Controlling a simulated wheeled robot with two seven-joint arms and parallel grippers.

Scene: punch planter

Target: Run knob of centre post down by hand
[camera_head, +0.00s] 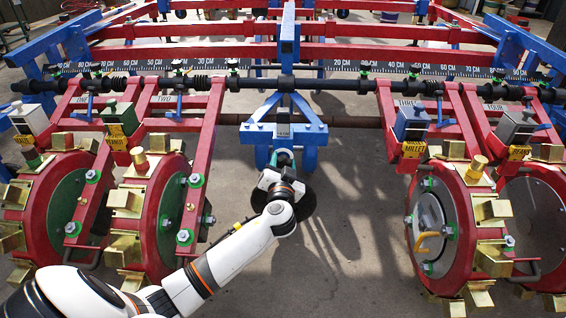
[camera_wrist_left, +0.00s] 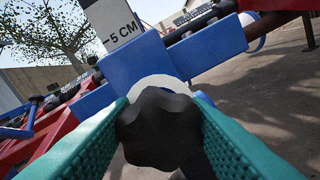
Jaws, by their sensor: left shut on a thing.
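The centre post (camera_head: 286,40) is a blue upright at the middle of the planter frame, with splayed blue braces at its lower end. The knob (camera_wrist_left: 160,128) is black and lobed, and fills the middle of the left wrist view in front of a white round part. My left gripper (camera_head: 283,160) is at the foot of the centre post. In the wrist view its green ribbed fingers (camera_wrist_left: 158,135) lie on either side of the knob and are shut on it. In the head view the knob is hidden by my gripper. My right gripper is not in view.
Red planter wheels with brass cups stand at left (camera_head: 70,205) and right (camera_head: 440,230). A black bar (camera_head: 340,84) and a scale strip (camera_head: 345,68) run across behind the gripper. Bare ground (camera_head: 350,230) lies between the wheels.

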